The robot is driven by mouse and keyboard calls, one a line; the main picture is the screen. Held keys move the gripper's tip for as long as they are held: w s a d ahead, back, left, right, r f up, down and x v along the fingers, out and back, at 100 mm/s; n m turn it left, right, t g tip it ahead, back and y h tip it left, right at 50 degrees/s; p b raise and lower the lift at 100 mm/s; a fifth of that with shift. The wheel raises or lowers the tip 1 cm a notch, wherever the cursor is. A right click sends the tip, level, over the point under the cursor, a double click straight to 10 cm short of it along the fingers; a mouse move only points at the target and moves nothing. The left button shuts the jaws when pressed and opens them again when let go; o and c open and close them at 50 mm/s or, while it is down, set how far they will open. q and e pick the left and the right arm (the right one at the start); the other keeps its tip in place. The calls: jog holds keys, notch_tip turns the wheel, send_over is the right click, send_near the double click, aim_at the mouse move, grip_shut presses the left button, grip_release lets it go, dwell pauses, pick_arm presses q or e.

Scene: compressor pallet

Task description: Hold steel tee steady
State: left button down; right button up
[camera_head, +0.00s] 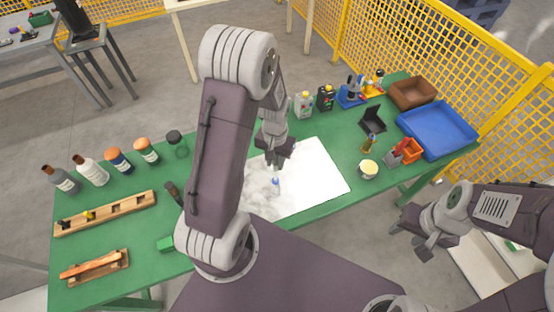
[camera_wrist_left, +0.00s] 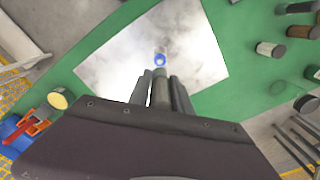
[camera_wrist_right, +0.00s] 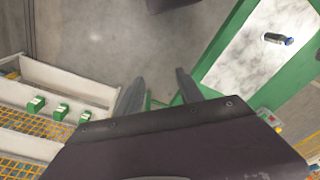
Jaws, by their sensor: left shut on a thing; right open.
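My left gripper (camera_head: 271,164) is above the white marbled sheet (camera_head: 318,178) on the green table. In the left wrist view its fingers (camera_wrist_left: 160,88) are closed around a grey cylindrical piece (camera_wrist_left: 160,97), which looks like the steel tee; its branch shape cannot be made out.
Several bottles (camera_head: 92,170) stand at the left, behind a wooden rack (camera_head: 105,213). A yellow fence (camera_head: 440,62) runs behind the table.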

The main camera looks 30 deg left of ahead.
aim_at(275, 170)
pick_arm(q)
jog(key=shift+a+f+b, duration=0.1)
jog(key=shift+f+b, duration=0.45)
jog(key=shift+f, duration=0.1)
notch_tip(275, 170, down, 4)
jog(key=b, duration=0.3)
jog(key=shift+b, duration=0.35)
jog(key=shift+r, duration=0.1)
